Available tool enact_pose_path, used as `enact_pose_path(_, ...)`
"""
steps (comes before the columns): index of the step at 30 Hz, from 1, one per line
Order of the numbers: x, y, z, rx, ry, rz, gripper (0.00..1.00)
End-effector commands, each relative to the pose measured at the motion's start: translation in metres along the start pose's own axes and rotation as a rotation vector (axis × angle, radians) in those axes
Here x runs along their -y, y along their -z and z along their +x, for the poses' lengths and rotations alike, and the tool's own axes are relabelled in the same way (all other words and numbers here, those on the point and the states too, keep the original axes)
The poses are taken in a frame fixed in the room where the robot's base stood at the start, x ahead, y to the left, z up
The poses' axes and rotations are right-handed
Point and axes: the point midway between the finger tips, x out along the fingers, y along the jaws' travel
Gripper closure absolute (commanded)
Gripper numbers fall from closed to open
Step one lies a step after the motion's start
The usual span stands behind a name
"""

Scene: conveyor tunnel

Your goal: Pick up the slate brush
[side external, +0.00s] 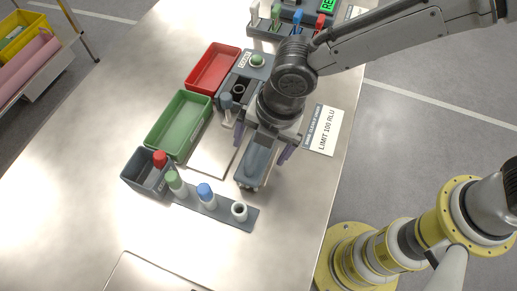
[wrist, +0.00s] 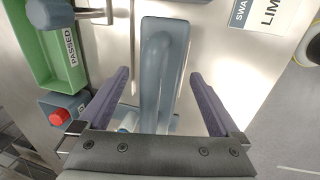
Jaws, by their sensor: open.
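The slate brush (side external: 256,163), a blue-grey block with a long raised handle, lies on the steel table below my gripper. In the wrist view the brush (wrist: 160,65) runs up the middle of the picture, its lower end partly hidden by my gripper's body. My gripper (wrist: 158,76) is open, with one purple finger on each side of the brush and a visible gap on both sides. In the side view my gripper (side external: 263,144) hangs over the brush's upper part and hides it; I cannot tell the exact finger height.
A rack (side external: 223,210) with capped tubes stands close to the brush's near end. A grey bin (side external: 139,174), a green tray (side external: 160,143) and a red tray (side external: 213,69) are on the left. A limit card (side external: 323,130) lies right. The near table is mostly bare.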

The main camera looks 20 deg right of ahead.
Motion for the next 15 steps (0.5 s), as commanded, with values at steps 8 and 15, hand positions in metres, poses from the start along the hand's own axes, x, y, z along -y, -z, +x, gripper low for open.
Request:
enact_pose_path(8, -0.0001, -0.0001, 0.0003, 0.0, 0.0, 0.0, 0.14)
enact_pose_path(15, 0.0, -0.0001, 0.0001, 0.0, 0.0, 0.0, 0.57)
